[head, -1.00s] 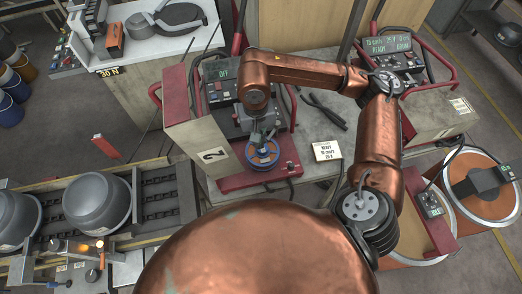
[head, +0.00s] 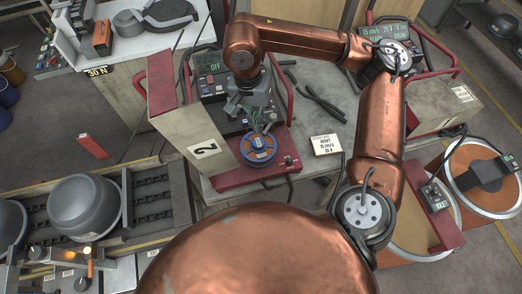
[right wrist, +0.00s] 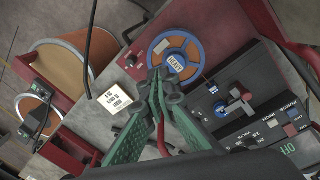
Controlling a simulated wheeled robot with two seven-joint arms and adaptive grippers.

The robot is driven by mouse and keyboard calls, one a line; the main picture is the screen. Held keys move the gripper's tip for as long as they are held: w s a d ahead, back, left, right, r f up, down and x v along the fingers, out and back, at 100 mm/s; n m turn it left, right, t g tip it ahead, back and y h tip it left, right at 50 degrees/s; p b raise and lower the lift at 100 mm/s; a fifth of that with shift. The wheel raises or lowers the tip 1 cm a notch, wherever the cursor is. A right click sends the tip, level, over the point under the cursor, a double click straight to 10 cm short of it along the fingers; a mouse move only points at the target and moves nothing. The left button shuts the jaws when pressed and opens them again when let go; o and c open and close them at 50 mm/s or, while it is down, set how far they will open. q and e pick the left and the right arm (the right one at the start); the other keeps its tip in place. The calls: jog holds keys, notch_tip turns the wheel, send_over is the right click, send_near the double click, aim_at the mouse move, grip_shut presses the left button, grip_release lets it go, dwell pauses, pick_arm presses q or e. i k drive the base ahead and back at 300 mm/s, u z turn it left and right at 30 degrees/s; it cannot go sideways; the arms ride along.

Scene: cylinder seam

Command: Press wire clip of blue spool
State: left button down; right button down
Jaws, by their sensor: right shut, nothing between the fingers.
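The blue spool (head: 258,148) sits on the red front plate of the welding unit marked 2. In the right wrist view the spool (right wrist: 176,53) shows a blue rim, an orange ring and a hub labelled HEAVY. My right gripper (head: 262,126) is over the far side of the spool. In the right wrist view its green fingers (right wrist: 160,78) are shut and empty, their tips overlapping the spool's lower edge; I cannot tell whether they touch it. I cannot make out the wire clip clearly. My left gripper is not in view.
A white card (head: 326,145) lies right of the spool, with black pliers-like tools (head: 322,104) behind it. A control panel (head: 212,72) reading OFF stands behind the spool. Large orange-faced drums (head: 478,180) stand at right. A conveyor (head: 155,205) carries grey pots at left.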

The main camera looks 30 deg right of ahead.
aim_at(262, 155)
jog(key=k, duration=1)
jog(key=z, duration=1.65)
jog(key=i, duration=1.2)
jog(key=u, duration=2.85)
